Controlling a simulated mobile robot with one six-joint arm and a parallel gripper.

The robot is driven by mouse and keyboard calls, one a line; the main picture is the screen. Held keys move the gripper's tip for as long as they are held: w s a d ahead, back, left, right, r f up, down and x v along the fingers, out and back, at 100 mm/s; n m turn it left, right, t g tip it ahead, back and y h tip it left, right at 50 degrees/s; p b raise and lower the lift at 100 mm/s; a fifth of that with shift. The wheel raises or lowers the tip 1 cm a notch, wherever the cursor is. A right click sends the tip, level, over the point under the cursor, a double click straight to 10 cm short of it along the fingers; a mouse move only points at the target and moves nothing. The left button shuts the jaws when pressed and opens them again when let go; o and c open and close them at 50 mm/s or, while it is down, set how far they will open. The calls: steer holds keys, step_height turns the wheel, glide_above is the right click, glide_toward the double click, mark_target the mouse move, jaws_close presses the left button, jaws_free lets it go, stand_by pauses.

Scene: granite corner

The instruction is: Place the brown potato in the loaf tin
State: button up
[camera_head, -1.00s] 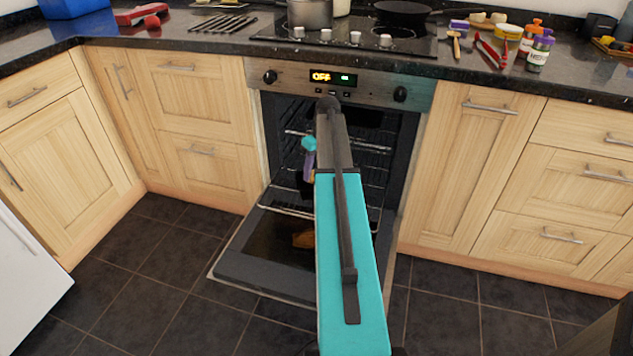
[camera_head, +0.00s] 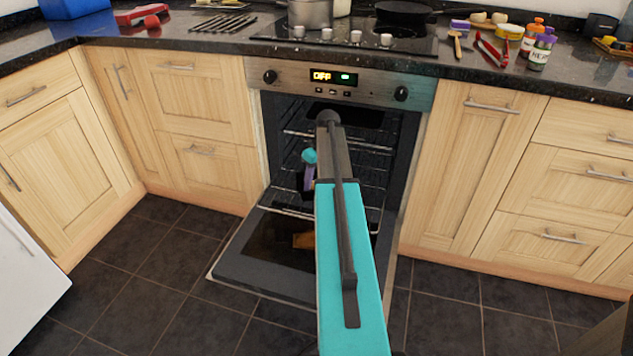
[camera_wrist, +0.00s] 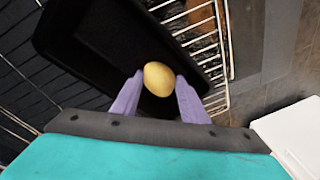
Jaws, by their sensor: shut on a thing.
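The brown potato (camera_wrist: 158,77) shows yellowish-brown in the wrist view, between the two purple fingertips of my gripper (camera_wrist: 159,82). My gripper is shut on it. Behind the potato in that view is the dark loaf tin (camera_wrist: 100,45), on the oven's wire rack. The potato appears over the tin's inside; its height above the tin's bottom is hard to tell. In the head view my gripper (camera_head: 309,178) reaches into the open oven, partly behind my arm. The potato cannot be made out there, and the tin is not clear.
The oven door (camera_head: 240,272) is folded down below my arm. Wire racks (camera_wrist: 205,45) lie around the tin. The counter (camera_head: 210,43) above carries a hob with pans, bottles and tools. The tiled floor (camera_head: 140,275) in front is clear.

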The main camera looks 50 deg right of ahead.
steer(key=shift+f, duration=0.1)
steer(key=o, duration=1.1)
step_height(320, 180, up, 12)
steer(key=s+d+p, duration=0.1)
steer(key=p, duration=0.2)
steer(key=shift+s+d, duration=0.15)
steer(key=shift+d, duration=0.2)
